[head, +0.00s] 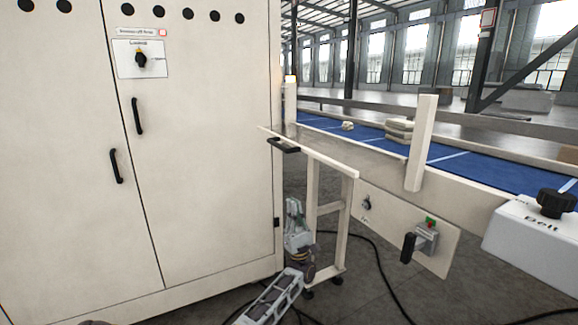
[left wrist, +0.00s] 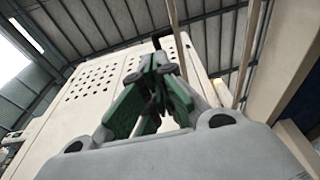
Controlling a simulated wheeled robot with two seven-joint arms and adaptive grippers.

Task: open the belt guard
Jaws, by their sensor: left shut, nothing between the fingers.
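What looks like the belt guard is a cream gate-like frame (head: 314,155) between the cabinet and the conveyor in the head view. A black handle (head: 284,145) is fixed at the left part of its top bar. My left gripper (head: 293,205) points upward below this handle, apart from it, in front of the frame's left side. Its green-padded fingers (left wrist: 155,85) are together and empty in the left wrist view, aimed up towards the roof. A dark piece just past the fingertips there is too unclear to name. My right gripper is not in view.
A tall cream cabinet (head: 210,190) with black handles stands close on the left. A blue conveyor belt (head: 460,170) carries pale stacked items (head: 399,129). A panel with a switch (head: 424,240) and a white box with a black knob (head: 555,203) are right. Black cables lie on the floor.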

